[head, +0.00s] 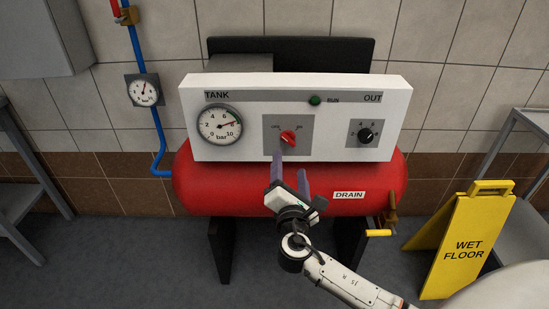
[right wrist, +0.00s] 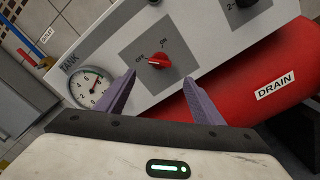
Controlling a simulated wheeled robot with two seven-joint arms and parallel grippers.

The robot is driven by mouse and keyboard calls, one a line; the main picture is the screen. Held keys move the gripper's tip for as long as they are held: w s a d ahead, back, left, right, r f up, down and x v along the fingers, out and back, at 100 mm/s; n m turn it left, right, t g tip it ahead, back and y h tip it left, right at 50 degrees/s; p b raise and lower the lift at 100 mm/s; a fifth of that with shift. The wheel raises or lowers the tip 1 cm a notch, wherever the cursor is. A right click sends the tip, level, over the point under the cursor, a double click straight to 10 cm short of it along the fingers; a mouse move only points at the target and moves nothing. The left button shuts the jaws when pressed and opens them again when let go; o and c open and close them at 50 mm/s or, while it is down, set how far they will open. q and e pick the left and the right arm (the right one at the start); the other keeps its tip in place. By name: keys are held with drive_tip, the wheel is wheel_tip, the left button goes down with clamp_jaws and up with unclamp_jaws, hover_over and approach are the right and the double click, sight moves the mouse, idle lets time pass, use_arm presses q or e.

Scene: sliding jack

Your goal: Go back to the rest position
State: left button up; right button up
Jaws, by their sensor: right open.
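My right gripper (head: 289,180) is in front of the compressor's white control panel (head: 240,170), below the red switch knob (head: 288,137). Its two purple fingers are apart with nothing between them. In the right wrist view the open fingers (right wrist: 167,100) point toward the panel, and the red knob (right wrist: 159,61) stands beyond them, apart from the tips. My left gripper does not show in either view.
The red tank (head: 210,190) lies under the panel, with a yellow-handled drain valve (head: 380,232) at its lower right. A green RUN lamp (head: 315,99), a tank gauge (head: 220,124) and a black OUT knob (head: 365,135) are on the panel. A yellow wet floor sign (head: 465,240) stands at right.

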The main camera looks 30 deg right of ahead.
drive_tip(key=s+a+f+m+g+y, duration=0.25)
drive_tip(key=s+f, duration=0.25)
drive_tip(key=f, duration=0.3)
drive_tip(key=s+a+f+m+g+y, duration=0.1)
drive_tip(key=s+a+f+m+y, duration=0.3)
drive_tip(key=f, duration=0.5)
drive_tip(key=s+a+f+m+g+y, duration=0.1)
drive_tip(key=s+a+f+m+y, duration=0.1)
drive_tip(key=s+a+m, duration=0.3)
drive_tip(key=s+a+f+m+g+y, duration=0.2)
drive_tip(key=s+a+f+m, duration=0.3)
drive_tip(key=s, duration=0.8)
drive_tip(key=shift+a+f+m+y, duration=0.15)
drive_tip(key=shift+a+m+y, duration=0.55)
drive_tip(key=shift+m, duration=0.55)
